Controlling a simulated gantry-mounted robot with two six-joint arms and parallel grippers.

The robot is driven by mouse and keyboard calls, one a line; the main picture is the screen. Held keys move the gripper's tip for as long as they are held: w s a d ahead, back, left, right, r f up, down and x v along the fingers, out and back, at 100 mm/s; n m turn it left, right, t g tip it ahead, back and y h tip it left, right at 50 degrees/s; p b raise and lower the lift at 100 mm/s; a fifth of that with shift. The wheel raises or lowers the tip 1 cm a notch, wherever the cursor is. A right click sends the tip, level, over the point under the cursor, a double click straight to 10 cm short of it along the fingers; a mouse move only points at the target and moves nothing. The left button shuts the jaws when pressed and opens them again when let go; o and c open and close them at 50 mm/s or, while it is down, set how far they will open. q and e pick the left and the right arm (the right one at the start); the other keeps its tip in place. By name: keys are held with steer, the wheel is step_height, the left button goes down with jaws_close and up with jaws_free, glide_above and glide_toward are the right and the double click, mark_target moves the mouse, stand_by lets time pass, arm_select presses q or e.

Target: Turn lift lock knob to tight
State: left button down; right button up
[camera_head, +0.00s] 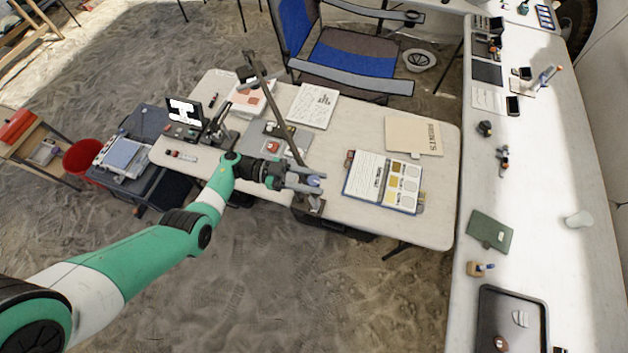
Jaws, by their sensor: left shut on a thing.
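My left gripper (312,184) reaches in from the left to the front edge of the white table. Its fingers are shut on a small bluish-grey knob (314,181), which I take to be the lift lock knob; the fingers cover part of it, and its turn position is too small to read. A slanted dark post (272,100) rises behind the gripper over the table. A small brown and grey part (315,204) shows just below the fingertips at the table edge. My right gripper is out of view.
The white table (350,222) holds an open colour-chart book (384,181), a beige folder (413,136), papers and a small dark screen (184,112). A blue chair (345,55) stands behind. A long side table (540,210) with tools runs along the right. Sandy floor lies in front.

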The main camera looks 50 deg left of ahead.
arm_select(q)
steer(key=shift+c, duration=2.3)
jaws_free()
steer(key=b+v, duration=0.2)
steer(key=v, duration=0.9)
steer(key=shift+s+a+b, duration=0.15)
steer(key=shift+a+b, duration=0.1)
steer(key=shift+b, duration=0.05)
